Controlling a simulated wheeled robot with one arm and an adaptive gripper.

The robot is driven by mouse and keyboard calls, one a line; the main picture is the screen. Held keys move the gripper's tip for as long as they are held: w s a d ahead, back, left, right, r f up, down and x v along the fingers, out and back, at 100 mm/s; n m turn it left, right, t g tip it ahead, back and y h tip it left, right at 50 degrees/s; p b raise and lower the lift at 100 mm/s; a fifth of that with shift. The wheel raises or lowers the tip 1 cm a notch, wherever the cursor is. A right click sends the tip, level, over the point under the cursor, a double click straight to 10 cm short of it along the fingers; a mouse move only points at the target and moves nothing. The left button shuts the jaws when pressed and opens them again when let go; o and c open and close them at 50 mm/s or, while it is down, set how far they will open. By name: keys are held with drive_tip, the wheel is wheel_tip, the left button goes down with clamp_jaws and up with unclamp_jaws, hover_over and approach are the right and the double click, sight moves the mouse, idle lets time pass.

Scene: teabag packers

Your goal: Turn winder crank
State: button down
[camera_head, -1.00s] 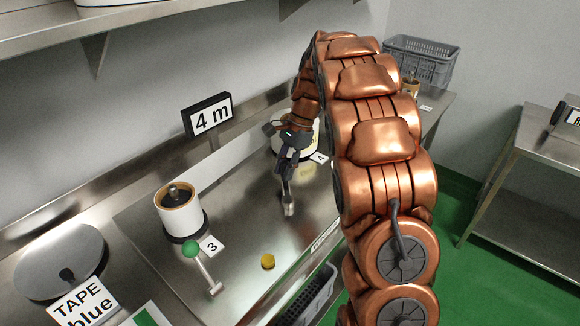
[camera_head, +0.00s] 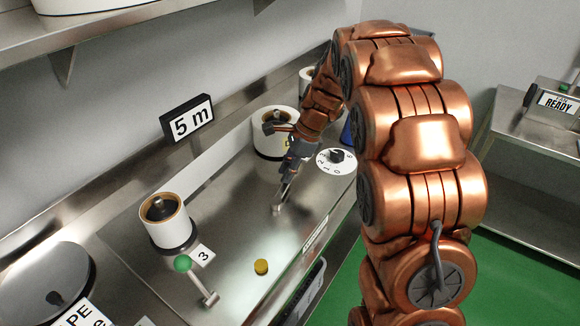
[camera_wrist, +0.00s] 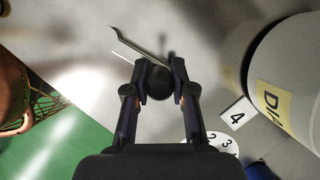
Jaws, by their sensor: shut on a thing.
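My gripper (camera_head: 288,172) is shut on the knob of the winder crank (camera_head: 279,204), beside the white spool drum marked 4. The crank's metal arm runs from the gripper down to the steel bench. In the wrist view a dark round knob (camera_wrist: 159,84) sits between my fingertips (camera_wrist: 158,68), with a thin metal bar beyond. A second crank with a green knob (camera_head: 183,263) stands free by the white spool (camera_head: 164,221) labelled 3.
A yellow button (camera_head: 261,267) is near the bench front. A numbered dial (camera_head: 336,161) lies right of my gripper, and the white drum (camera_head: 272,132) stands behind it. A "READY" device (camera_head: 556,102) is on the right table.

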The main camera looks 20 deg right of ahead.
idle(0.3)
drive_tip(key=c, duration=1)
unclamp_jaws()
drive_tip(key=shift+d+r, duration=0.1)
drive_tip(key=shift+r, duration=0.05)
drive_tip(key=v, duration=1.1)
drive_tip(key=shift+s+d+r, duration=0.1)
drive_tip(key=shift+d+r, duration=0.1)
drive_tip(key=shift+r, duration=0.15)
